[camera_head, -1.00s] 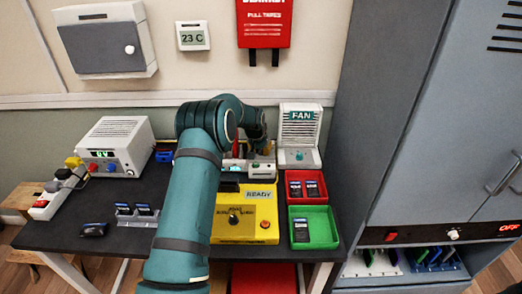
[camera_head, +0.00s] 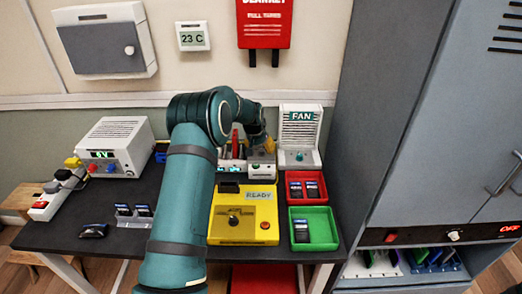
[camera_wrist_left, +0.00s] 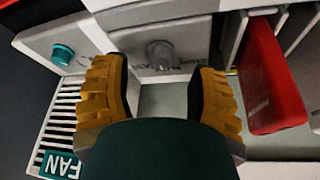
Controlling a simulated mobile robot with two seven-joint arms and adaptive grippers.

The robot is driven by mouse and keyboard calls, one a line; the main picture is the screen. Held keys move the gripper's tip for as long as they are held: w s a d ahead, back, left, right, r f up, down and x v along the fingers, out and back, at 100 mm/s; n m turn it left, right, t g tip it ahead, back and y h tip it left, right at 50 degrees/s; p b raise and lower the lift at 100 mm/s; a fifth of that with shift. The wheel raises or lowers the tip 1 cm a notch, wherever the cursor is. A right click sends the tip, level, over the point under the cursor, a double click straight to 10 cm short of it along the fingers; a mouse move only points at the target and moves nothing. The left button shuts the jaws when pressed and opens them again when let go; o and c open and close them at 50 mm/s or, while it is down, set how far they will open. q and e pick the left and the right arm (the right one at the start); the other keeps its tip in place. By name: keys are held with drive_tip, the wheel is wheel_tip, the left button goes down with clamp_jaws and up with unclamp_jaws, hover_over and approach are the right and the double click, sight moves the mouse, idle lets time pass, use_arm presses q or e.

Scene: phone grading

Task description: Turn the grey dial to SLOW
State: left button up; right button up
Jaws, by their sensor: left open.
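The grey dial (camera_wrist_left: 160,55) shows in the left wrist view on the pale front panel of a white unit, with small lettering beside it too blurred to read. My left gripper (camera_wrist_left: 160,98) is open and empty, its two yellow ribbed fingers apart on either side of the line to the dial. They do not visibly touch the dial. In the head view my left gripper (camera_head: 263,146) is over the right end of the white unit (camera_head: 261,171), just left of the fan, and the dial is too small to make out. My right gripper is not in view.
The fan (camera_head: 298,135) with a teal knob (camera_wrist_left: 62,54) stands close beside. A red piece (camera_wrist_left: 268,80) stands in a slot near the right finger. The yellow READY box (camera_head: 238,228), red tray (camera_head: 318,190) and green tray (camera_head: 325,232) are in front.

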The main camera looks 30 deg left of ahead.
use_arm(q)
drive_tip(key=v, duration=0.9)
drive_tip(key=shift+s+f, duration=0.1)
